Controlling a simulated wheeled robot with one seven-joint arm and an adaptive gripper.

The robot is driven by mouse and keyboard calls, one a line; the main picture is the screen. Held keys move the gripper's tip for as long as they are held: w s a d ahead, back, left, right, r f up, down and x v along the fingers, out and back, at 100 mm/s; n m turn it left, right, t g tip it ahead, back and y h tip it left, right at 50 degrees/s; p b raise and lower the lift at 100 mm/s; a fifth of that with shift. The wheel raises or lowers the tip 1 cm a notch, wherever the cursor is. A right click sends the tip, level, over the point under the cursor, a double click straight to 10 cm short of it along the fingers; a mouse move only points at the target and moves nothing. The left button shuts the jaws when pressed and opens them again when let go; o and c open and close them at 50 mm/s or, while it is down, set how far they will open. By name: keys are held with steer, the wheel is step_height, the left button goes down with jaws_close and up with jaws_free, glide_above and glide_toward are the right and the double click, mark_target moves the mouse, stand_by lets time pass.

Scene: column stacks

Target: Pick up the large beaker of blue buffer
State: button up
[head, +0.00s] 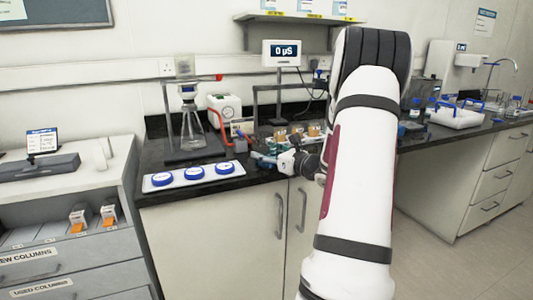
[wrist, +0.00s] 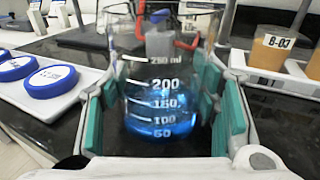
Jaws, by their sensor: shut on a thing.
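The large beaker (wrist: 155,85) is clear glass with white graduation marks and blue liquid in its lower part. In the wrist view it stands upright between the teal-padded fingers of my gripper (wrist: 157,125), which are shut on it from both sides. In the head view my gripper (head: 289,161) is low over the front edge of the dark bench, partly hidden by my arm. The beaker is hard to make out there. I cannot tell whether its base touches the bench.
A white tray with several blue-capped items (head: 194,176) lies to the left. A stand with a flask (head: 192,125) is behind it. A rack of amber containers (wrist: 278,45) is close on the right in the wrist view. A meter (head: 281,52) reads 0 µS.

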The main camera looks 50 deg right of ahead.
mark_target(266, 142)
steer(key=shift+r, duration=0.2)
steer(key=shift+r+p, duration=0.45)
steer(key=shift+r, duration=1.1)
steer(key=s+a+r+p, duration=0.1)
steer(key=s+p, duration=0.1)
steer(key=s, duration=1.3)
steer(key=shift+s+r, duration=0.25)
steer(key=shift+s, duration=0.15)
steer(key=shift+a, duration=0.1)
stand_by(1.2)
